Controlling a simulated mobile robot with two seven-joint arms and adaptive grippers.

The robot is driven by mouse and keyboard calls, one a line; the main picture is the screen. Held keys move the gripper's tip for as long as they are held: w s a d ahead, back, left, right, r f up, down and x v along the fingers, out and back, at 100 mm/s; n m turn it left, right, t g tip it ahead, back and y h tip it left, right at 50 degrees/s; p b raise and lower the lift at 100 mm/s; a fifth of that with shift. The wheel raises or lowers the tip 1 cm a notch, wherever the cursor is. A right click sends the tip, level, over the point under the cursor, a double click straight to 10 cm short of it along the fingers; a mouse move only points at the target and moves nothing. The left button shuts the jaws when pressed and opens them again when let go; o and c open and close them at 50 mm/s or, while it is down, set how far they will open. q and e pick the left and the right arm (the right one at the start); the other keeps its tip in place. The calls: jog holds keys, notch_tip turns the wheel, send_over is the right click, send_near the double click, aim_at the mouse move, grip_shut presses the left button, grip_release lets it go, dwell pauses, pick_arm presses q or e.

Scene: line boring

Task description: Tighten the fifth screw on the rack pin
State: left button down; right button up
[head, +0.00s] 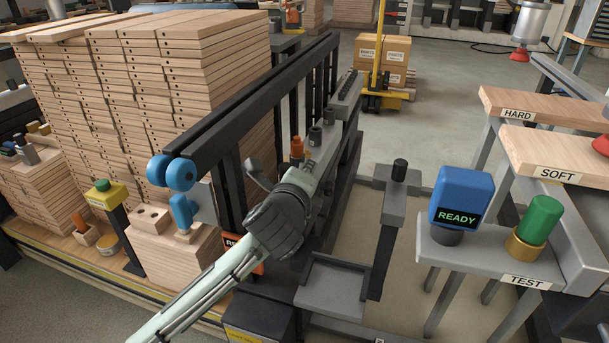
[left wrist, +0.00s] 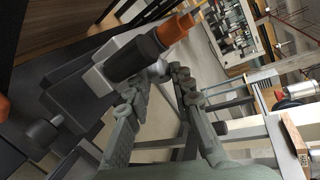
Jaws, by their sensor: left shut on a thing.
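My left gripper (head: 310,168) reaches in from the lower left to the near end of a grey rail (head: 345,98) on a black frame. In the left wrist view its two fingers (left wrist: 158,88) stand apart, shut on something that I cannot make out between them. A dark cylinder with an orange top (head: 297,148) stands just beyond the fingers; it also shows in the left wrist view (left wrist: 140,54). A dark round piece (head: 315,134) sits behind it on the rail. I cannot tell which part is the fifth screw. My right gripper is not in view.
A grey post with a black knob (head: 399,170) and an empty grey tray (head: 335,285) stand right of the arm. The TEST shelf (head: 480,255) holds a blue READY device (head: 461,197) and a green-topped cylinder (head: 541,220). Stacked boards (head: 140,80) fill the left.

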pick_arm(q)
jog(key=c, duration=1.6)
grip_release()
jog(key=v, duration=1.2)
jog(key=shift+d+r, duration=0.1)
jog(key=shift+r, duration=0.05)
